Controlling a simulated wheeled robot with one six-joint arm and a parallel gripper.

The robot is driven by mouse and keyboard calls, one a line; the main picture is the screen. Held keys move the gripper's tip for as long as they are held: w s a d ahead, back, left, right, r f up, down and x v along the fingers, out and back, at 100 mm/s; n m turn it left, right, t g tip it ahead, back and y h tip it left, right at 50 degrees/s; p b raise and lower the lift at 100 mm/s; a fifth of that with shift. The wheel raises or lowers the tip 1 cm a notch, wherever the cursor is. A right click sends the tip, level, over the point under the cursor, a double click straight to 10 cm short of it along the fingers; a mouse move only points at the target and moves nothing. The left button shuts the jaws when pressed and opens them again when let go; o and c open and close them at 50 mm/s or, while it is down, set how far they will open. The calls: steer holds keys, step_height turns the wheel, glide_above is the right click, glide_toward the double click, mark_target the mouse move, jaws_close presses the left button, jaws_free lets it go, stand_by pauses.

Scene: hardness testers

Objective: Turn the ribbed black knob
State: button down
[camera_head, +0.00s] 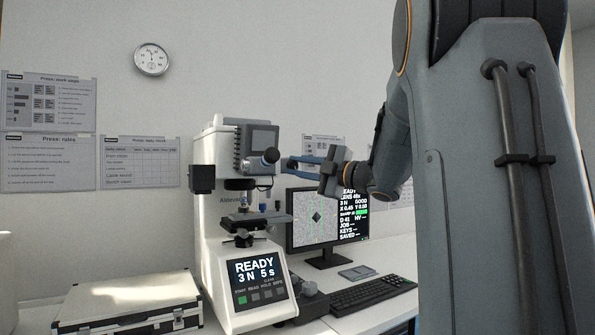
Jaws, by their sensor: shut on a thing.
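The white hardness tester (222,245) stands on the bench, with a dark box and a black eyepiece (270,156) on its head. My gripper (286,164) reaches in from the right, level with the tester's head. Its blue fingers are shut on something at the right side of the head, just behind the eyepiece. This fits the ribbed black knob, but the fingers and eyepiece hide most of it, so its ribs and turn angle cannot be read. The tester's screen (256,270) reads READY, 3 N, 5 s.
A monitor (327,256) showing a dark diamond mark stands behind, with a keyboard (372,294) in front. Low black controls (308,288) sit right of the tester's base. A silver case (130,303) lies at left. My arm covers the right side of the view.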

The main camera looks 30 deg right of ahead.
steer(key=shift+n+g, duration=0.3)
steer(key=shift+n, duration=0.6)
steer(key=c, duration=1.6)
jaws_free()
steer(key=shift+o, duration=0.2)
steer(key=b+v, duration=0.1)
steer(key=v, duration=0.7)
steer(key=shift+w+r, duration=0.1)
